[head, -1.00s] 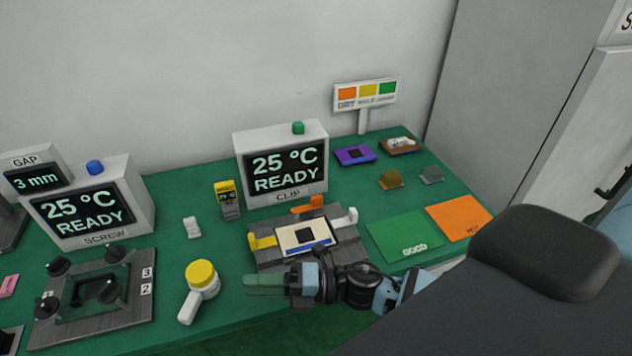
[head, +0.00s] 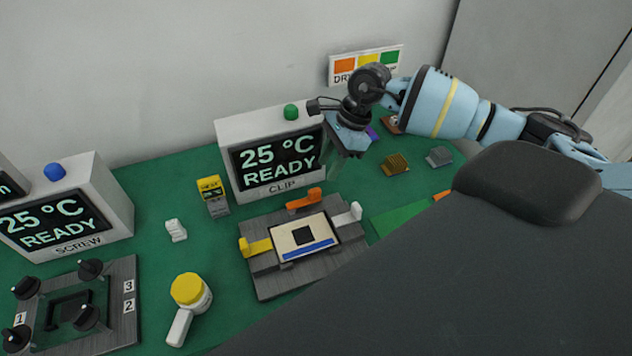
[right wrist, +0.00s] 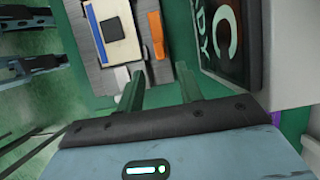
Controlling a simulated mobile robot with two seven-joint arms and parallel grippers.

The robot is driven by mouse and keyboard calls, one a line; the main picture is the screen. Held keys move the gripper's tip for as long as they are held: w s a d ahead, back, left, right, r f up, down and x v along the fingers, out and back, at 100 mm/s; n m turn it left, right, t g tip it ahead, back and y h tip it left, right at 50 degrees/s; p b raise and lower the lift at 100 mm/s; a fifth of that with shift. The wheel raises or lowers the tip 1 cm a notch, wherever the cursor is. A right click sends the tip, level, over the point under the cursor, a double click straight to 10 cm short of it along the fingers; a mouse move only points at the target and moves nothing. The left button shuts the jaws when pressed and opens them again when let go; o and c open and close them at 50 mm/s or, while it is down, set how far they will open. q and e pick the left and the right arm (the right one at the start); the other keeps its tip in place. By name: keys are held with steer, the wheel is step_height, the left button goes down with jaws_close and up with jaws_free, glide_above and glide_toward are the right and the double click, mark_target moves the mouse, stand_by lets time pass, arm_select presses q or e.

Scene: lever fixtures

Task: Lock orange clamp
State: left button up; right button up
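The orange clamp (head: 304,199) sits at the back edge of the grey clip fixture (head: 275,285), in front of the CLIP display. It also shows in the right wrist view (right wrist: 156,36), beyond my fingertips. The fixture holds a cream plate (head: 296,236) with a black square and a blue strip. A yellow clamp (head: 256,246) is on its left and a white clamp (head: 346,215) on its right. My right gripper (head: 347,160) points down beside the display's right edge, above and right of the fixture. Its fingers (right wrist: 160,80) are apart with nothing between them.
The CLIP display box (head: 268,119) stands close left of my right gripper.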

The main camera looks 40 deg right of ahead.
mark_target(316, 189)
steer(key=shift+x, duration=4)
steer(key=shift+c, duration=0.2)
jaws_close()
